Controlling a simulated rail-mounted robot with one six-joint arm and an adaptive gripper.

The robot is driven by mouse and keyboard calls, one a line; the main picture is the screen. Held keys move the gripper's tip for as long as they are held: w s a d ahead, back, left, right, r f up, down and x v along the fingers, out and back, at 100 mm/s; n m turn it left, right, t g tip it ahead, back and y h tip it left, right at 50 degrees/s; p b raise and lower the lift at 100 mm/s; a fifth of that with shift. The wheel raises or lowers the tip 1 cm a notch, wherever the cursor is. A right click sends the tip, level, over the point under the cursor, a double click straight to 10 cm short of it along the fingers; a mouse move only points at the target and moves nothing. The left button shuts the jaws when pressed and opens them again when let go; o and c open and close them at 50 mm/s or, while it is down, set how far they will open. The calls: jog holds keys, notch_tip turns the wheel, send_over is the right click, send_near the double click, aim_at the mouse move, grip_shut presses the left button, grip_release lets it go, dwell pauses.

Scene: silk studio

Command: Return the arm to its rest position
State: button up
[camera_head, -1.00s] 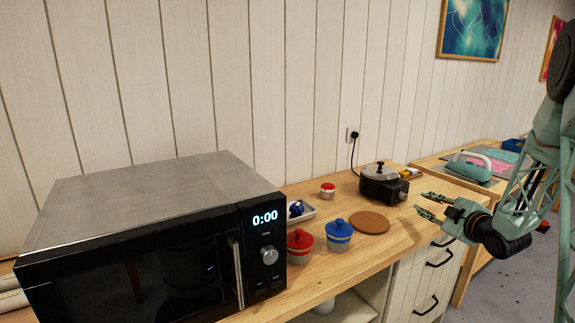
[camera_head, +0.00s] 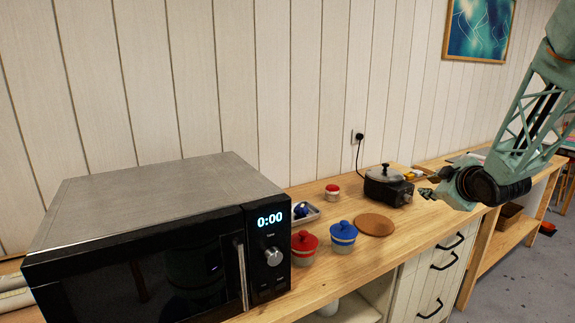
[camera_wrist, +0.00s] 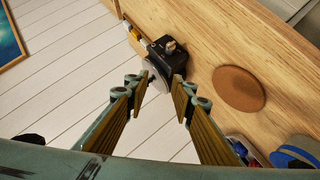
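My gripper (camera_head: 430,192) is at the right in the head view, above the counter's right part and close to the black pot with a lid (camera_head: 388,186). In the wrist view my gripper (camera_wrist: 161,82) shows its two fingers apart with nothing between them, so it is open and empty. The pot also shows beyond the fingertips in the wrist view (camera_wrist: 165,57). My arm reaches in from the upper right of the head view.
A black microwave (camera_head: 150,240) fills the counter's left. Red (camera_head: 304,246) and blue (camera_head: 342,236) lidded jars, a small red-topped jar (camera_head: 332,192), a white tray (camera_head: 311,214) and a round cork mat (camera_head: 374,225) stand on the wooden counter (camera_head: 408,226). Free floor lies at right.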

jog(key=s+a+r+m+g+h, duration=0.1)
jog(key=s+a+r+m+g, duration=0.15)
jog(key=s+a+r, duration=0.65)
jog(key=s+a+m+g+h, duration=0.1)
jog(key=s+a+m+g, duration=0.15)
jog(key=s, duration=1.15)
jog(key=s+a+m+g+y, duration=0.1)
jog(key=s+a, duration=0.3)
jog(key=s, duration=0.8)
jog(key=s+a+f+m+g, duration=0.1)
jog(key=s+a, duration=0.4)
jog(key=s, duration=0.7)
jog(key=s+a+m+g+y, duration=0.1)
jog(key=s+a, duration=0.4)
jog(key=s, duration=0.7)
jog(key=shift+f+m+g+y, duration=0.3)
jog(key=shift+m+g, duration=0.1)
jog(key=shift+m, duration=0.5)
jog(key=shift+a, duration=0.2)
